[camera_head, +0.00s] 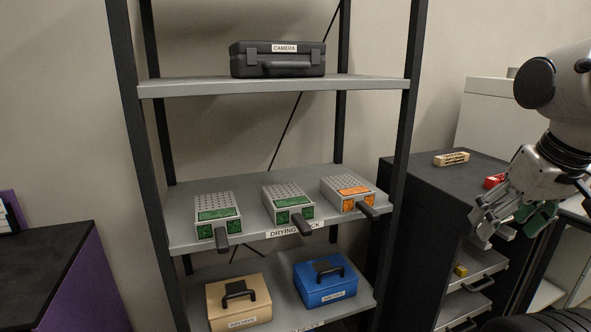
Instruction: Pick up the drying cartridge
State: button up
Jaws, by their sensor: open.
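Three grey perforated cartridges with dark handles sit on the middle shelf, labelled "DRYING" on its front edge; part of that label is hidden. The left cartridge (218,214) and middle cartridge (287,203) have green panels. The right cartridge (348,193) has orange panels. Their handles point toward the front edge. I cannot tell which one the task means. My gripper (496,236) is open at the right, beyond the shelf's right post and apart from all the cartridges. I see nothing held in it. A green piece shows beside its fingers.
A black "CAMERA" case (278,60) is on the top shelf. A tan box (238,302) and a blue box (326,281) are on the lower shelf. A dark cabinet (412,185) at right bears a beige block (451,158) and a red item (494,181). Dark posts frame the rack.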

aim_at(347, 195)
jog(key=i+j+u, duration=0.1)
jog(key=j+u, duration=0.35)
jog(key=j, duration=0.8)
